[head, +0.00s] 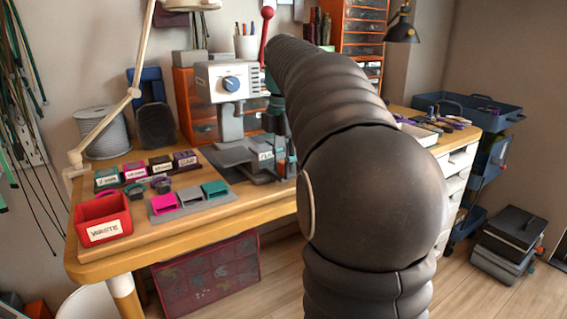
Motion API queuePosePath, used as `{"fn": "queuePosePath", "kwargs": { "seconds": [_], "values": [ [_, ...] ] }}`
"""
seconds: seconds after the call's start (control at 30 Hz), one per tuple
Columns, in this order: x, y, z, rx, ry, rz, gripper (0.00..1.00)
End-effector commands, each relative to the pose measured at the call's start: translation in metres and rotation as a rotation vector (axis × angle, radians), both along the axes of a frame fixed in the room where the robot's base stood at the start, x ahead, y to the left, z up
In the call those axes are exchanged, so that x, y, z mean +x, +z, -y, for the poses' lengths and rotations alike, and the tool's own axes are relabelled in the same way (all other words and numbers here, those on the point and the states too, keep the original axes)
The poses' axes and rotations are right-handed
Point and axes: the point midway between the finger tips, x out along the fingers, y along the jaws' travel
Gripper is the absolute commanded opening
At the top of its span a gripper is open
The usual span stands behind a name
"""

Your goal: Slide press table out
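The press (229,84) stands at the back middle of the wooden workbench, with a white head, a blue dial and a red-knobbed lever (265,32). Its press table (232,156) is a grey flat plate low at the press's base, with a labelled block on its right part. My dark ribbed arm rises in front and bends over toward the press. My gripper (286,166), dark with teal parts, points down at the right edge of the press table, partly hidden by my arm. I cannot tell whether it touches the table or how its fingers stand.
A red waste bin (103,219) stands at the bench's front left corner. Labelled small bins (146,170) and a pink, grey and teal tray (189,199) lie left of the press. A lamp arm (136,93) rises at left. A cart (470,112) stands at right.

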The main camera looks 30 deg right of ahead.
Motion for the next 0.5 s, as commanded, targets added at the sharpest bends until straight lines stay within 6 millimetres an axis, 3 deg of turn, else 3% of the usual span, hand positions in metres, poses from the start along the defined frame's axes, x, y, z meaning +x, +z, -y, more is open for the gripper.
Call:
{"fn": "queuePosePath", "kwargs": {
  "seconds": [0.5],
  "values": [
    [0.0012,0.0070,-0.0002,-0.001,0.001,0.003,0.48]
  ]
}}
